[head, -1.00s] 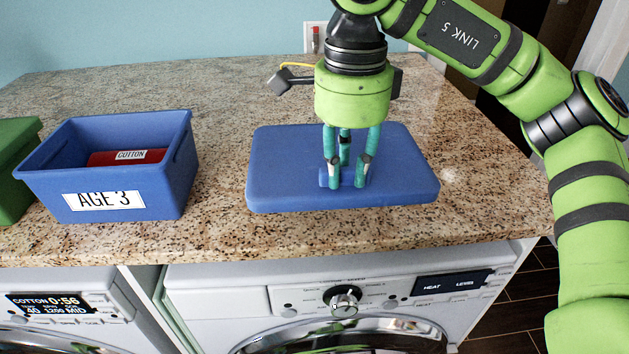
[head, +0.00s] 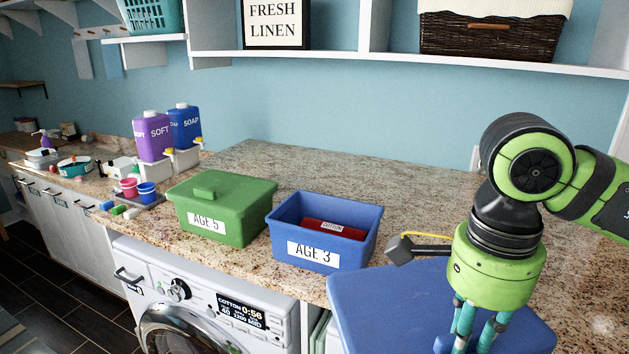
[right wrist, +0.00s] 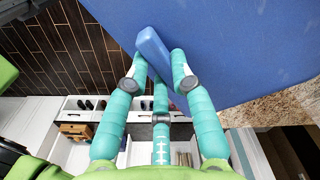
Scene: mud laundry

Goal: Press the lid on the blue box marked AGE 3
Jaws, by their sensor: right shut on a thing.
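The open blue box marked AGE 3 (head: 308,254) stands upright on the granite counter in the head view. The right wrist view shows the fingers (right wrist: 158,85) around the handle (right wrist: 153,48) of the lid (right wrist: 235,45). My left gripper is not in view.
A lidded green box marked AGE 5 (head: 222,212) stands close left of the blue box. Purple (head: 152,137) and blue (head: 185,126) bottles and small cups are farther left. The counter (head: 400,205) behind the blue box is clear. A shelf (head: 350,63) runs above.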

